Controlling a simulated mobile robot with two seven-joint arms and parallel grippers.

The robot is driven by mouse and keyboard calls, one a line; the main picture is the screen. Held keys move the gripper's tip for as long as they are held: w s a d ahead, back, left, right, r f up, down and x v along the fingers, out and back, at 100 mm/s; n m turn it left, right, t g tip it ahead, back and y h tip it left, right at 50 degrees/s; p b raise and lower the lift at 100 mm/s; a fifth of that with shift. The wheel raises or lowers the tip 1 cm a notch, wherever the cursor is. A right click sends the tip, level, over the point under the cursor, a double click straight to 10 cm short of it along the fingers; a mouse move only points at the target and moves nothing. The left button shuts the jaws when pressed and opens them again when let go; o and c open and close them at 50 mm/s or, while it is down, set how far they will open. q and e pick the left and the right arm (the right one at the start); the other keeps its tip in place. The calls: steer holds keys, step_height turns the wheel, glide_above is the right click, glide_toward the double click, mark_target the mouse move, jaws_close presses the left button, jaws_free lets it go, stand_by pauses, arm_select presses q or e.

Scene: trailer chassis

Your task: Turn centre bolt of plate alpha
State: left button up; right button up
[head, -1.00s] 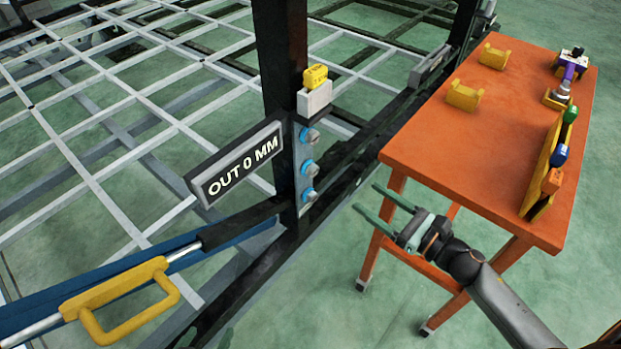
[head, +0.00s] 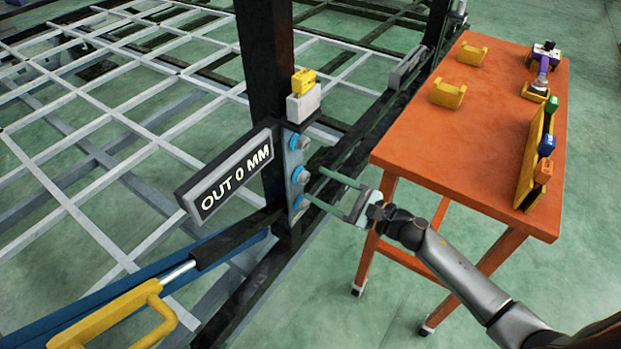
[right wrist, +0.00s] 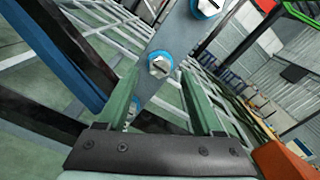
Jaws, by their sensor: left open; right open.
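A narrow grey-blue plate (head: 290,162) on the black upright carries three bolts in a column. Its centre bolt (head: 300,175), with a blue ring, also shows in the right wrist view (right wrist: 159,65). The upper bolt (head: 300,142) and lower bolt (head: 299,202) sit above and below it. My right gripper (head: 315,185) is open and empty, its green fingers pointing at the plate near the centre and lower bolts. In the right wrist view the centre bolt appears between the fingertips; I cannot tell whether they touch. No plate name is readable. My left gripper is out of view.
A sign (head: 230,180) reading "OUT 0 MM" juts left of the upright. A grey block with a yellow top (head: 304,82) sits above the plate. An orange table (head: 470,150) with tools stands right, close to my right arm. A yellow handle (head: 110,318) is lower left.

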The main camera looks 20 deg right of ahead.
mark_target(307, 179)
steer(key=shift+x, duration=1.7)
steer(key=shift+c, duration=0.4)
jaws_close()
